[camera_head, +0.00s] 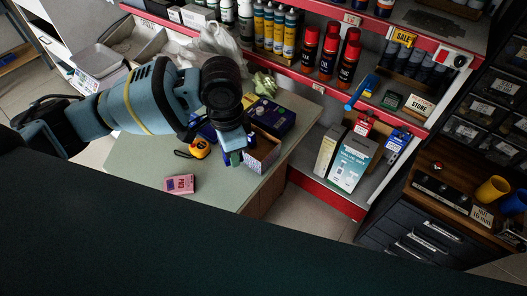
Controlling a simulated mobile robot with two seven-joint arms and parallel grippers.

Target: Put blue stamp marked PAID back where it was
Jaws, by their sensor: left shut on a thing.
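My left arm reaches in from the left over the green-topped table (135,158). My left gripper (232,146) points down near the middle of the table and is shut on a small blue thing (235,158), seemingly the blue stamp. The fingers hide most of it, and no PAID marking can be read. The gripper is just left of a small open cardboard box (262,150). I cannot tell whether the held thing touches the table. My right gripper is not in view.
A yellow tape measure (199,149) and a pink block (179,184) lie left of the gripper. A dark purple box (271,116) stands behind the cardboard box. Red-edged shelves (340,201) with bottles and cans run behind. The table's front left is clear.

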